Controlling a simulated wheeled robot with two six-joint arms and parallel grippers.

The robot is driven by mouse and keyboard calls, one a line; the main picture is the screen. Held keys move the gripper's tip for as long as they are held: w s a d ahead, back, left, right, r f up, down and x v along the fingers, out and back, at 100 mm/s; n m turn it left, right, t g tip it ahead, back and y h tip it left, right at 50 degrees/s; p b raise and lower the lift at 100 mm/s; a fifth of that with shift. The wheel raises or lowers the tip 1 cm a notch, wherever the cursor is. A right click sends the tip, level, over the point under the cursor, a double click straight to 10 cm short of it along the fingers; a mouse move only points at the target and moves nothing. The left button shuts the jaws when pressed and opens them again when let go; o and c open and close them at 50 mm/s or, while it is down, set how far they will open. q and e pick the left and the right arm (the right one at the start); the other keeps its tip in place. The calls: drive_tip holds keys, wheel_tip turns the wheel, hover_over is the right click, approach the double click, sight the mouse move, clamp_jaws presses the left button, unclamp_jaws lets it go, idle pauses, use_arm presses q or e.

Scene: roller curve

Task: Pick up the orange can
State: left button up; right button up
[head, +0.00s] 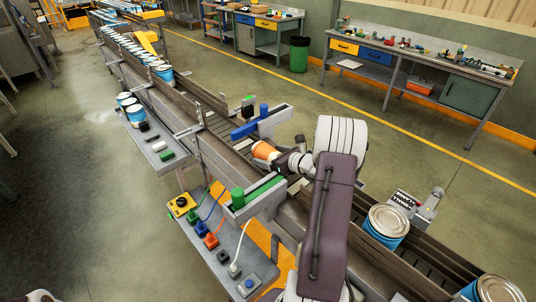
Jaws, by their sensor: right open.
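The orange can (264,150) shows as a small orange shape over the conveyor, near the middle of the view. It looks tilted, and its lower right end is partly hidden by my wrist. My right gripper (284,158) is close against that end of the can. It is open, and its fingers are hard to make out at this size. I cannot tell whether they touch the can. My left gripper is not in view.
A blue block on a grey bracket (259,122) and a green one (256,192) flank the can. Blue cans stand at the conveyor's lower right (388,222) and upper left (164,74). A side shelf (222,250) holds a yellow control box and plugs.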

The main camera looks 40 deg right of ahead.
sight(260, 142)
drive_tip(key=shift+w+f, duration=0.2)
drive_tip(key=shift+w, duration=0.35)
drive_tip(key=shift+w+d+f, duration=0.1)
drive_tip(key=shift+w+f, duration=0.1)
drive_tip(key=shift+w, duration=0.05)
drive_tip(key=shift+s+r, duration=0.15)
drive_tip(key=c, duration=1.6)
drive_tip(key=r, duration=0.1)
drive_tip(key=r+b, duration=0.1)
drive_tip(key=r, duration=0.2)
drive_tip(key=shift+w+r+b, duration=0.15)
drive_tip(key=shift+w+b, duration=0.2)
drive_tip(key=shift+w, duration=0.05)
drive_tip(key=w+r, duration=0.2)
drive_tip(key=w, duration=0.1)
drive_tip(key=w+r, duration=0.2)
drive_tip(key=w, duration=0.2)
drive_tip(key=w+r, duration=0.2)
drive_tip(key=w, duration=0.2)
drive_tip(key=shift+d+r, duration=0.25)
drive_tip(key=shift+r, duration=0.1)
